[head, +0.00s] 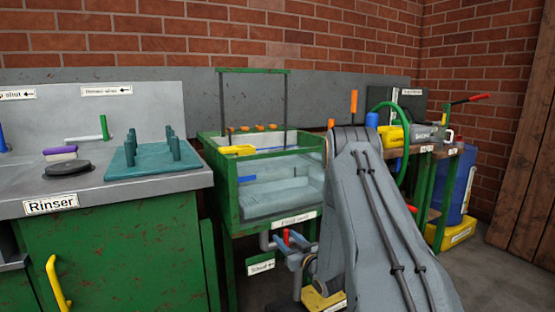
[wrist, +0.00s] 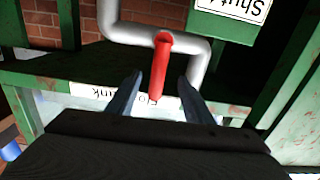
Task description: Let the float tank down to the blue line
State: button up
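The float tank (head: 232,208) is a green-framed, clear-walled tank in the middle of the head view. A short blue mark (head: 246,179) shows on its front pane; the water level is hard to make out. Below it a grey pipe carries a red valve handle (head: 286,237), also seen in the wrist view (wrist: 160,68). A "Shut" label (head: 261,267) hangs beside the pipe, also in the wrist view (wrist: 240,8). My gripper (wrist: 158,82) is open, its fingers on either side of the red handle with gaps showing. My arm hides the tank's right side.
The Rinser bench (head: 105,195) with a teal peg rack (head: 150,165) stands to the left. A yellow item (head: 237,150) and several orange pieces lie at the tank's top. A bench with a green hoop (head: 400,108) and a blue drum (head: 460,185) stand right.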

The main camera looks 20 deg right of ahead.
jog(key=shift+d, duration=0.15)
jog(key=shift+s+r+p, duration=0.15)
jog(key=shift+s+p, duration=0.4)
jog(key=shift+s, duration=0.25)
jog(key=s+p, duration=0.3)
jog(key=s, duration=0.3)
jog(key=shift+s+d, duration=0.15)
jog(key=shift+s, duration=0.05)
